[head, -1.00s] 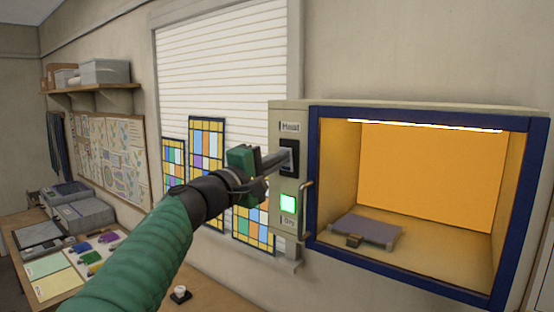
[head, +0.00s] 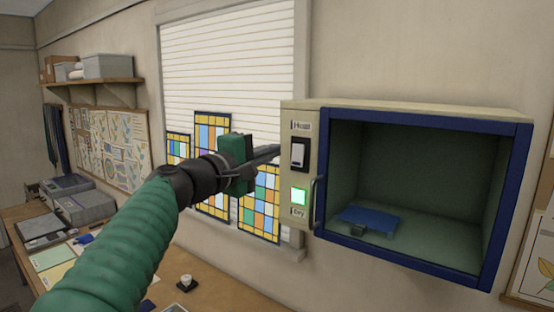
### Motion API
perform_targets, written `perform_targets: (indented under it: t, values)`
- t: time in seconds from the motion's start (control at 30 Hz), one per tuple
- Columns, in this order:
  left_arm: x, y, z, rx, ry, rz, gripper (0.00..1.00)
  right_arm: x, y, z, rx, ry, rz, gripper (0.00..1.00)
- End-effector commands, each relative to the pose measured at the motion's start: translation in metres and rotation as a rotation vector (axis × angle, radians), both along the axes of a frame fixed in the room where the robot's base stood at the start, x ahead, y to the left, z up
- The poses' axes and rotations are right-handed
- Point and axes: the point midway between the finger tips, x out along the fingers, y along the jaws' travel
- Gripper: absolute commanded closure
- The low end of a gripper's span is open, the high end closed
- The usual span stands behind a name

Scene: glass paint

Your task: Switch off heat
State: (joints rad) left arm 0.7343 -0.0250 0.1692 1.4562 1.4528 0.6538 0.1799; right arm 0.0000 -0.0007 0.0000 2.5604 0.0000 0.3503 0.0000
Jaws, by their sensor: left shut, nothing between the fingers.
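The heat switch (head: 299,154) is a white rocker in a black frame on the cabinet's left panel, under a label that seems to read "Heat". The cabinet (head: 420,112) has a blue-framed opening, and its inside is dark and unlit. My left gripper (head: 277,151) is shut and empty, its tip just left of the switch and seemingly a little apart from it. A lit green button (head: 299,195) sits below the switch, above a label that seems to read "Dry". My right gripper is not in view.
A blue slab (head: 370,219) lies inside the cabinet. A vertical handle (head: 319,203) stands at the opening's left edge. Stained-glass panels (head: 212,135) lean at the window behind my arm. A workbench (head: 215,290) with trays and papers runs along the lower left.

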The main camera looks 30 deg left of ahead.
Motion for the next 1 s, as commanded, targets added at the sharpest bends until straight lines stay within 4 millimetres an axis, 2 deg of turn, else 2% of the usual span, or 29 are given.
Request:
perform_targets:
  t: [0.03, 0.2, 0.33, 0.5, 1.0]
  values:
    - [-0.006, 0.000, -0.005, 0.000, 0.002, 0.000, 1.00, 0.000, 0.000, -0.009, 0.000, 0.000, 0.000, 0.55]
    - [-0.035, 0.001, -0.002, 0.001, 0.002, -0.001, 1.00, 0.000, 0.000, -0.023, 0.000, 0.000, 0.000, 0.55]
    - [-0.059, 0.002, 0.003, 0.001, 0.001, -0.001, 1.00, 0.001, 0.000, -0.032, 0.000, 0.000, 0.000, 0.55]
    - [-0.078, 0.006, 0.007, -0.002, 0.001, -0.001, 1.00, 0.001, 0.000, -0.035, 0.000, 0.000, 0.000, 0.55]
    - [-0.076, 0.006, 0.006, -0.002, 0.007, -0.002, 1.00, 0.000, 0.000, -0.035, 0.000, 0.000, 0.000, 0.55]
